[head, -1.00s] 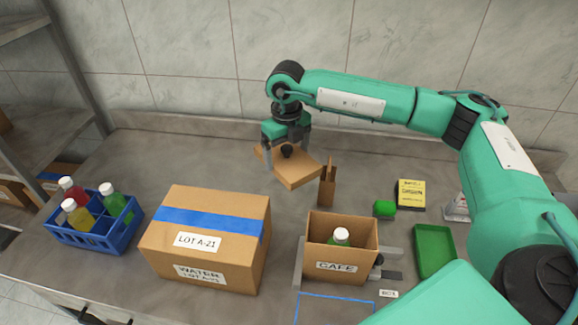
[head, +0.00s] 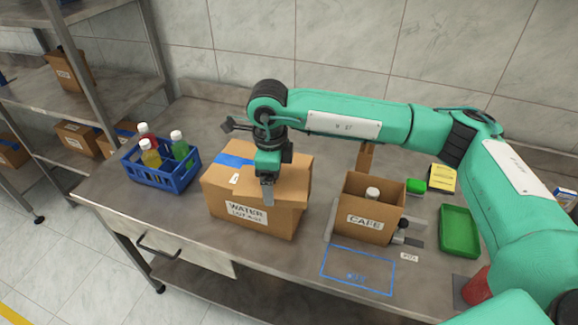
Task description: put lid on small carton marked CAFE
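The small carton marked CAFE (head: 366,224) stands upright and open at the top on the table. A white-capped bottle (head: 372,194) shows inside it. My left gripper is not in view.
A blue crate (head: 164,184) with several bottles stands at the left. A metal clamp (head: 402,229) sits beside the carton. A green tray (head: 460,232), a green block (head: 416,186) and a yellow box (head: 442,179) lie to the right. A blue-outlined area (head: 357,270) in front is clear.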

